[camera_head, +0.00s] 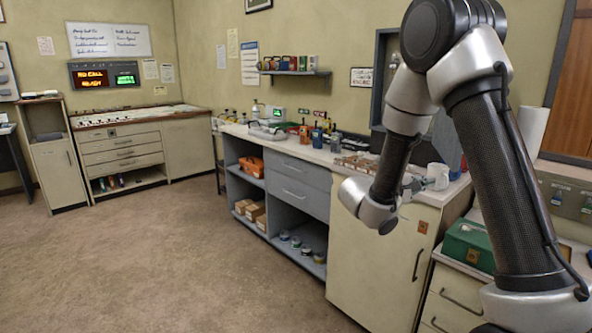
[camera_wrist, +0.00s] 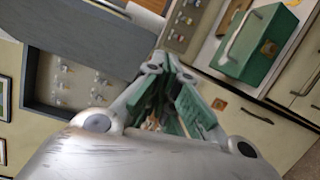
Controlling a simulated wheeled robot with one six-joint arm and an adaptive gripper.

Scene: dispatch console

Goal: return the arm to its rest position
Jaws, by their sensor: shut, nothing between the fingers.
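My arm rises at the right of the head view and bends down over the counter (camera_head: 345,165). My gripper (camera_head: 413,185) shows only as a small part behind the wrist, close in the picture to a white cup-like object (camera_head: 438,176); I cannot tell whether they touch. In the wrist view my gripper (camera_wrist: 165,92) points away from the camera with its green-grey fingers together. Nothing shows held between them.
A green box (camera_head: 468,244) with a handle sits on the lower cabinet at right; it also shows in the wrist view (camera_wrist: 262,45). A key cabinet (camera_wrist: 72,88) hangs on the wall. Radios (camera_head: 316,136) and small boxes (camera_head: 356,165) stand on the counter. The floor at left is clear.

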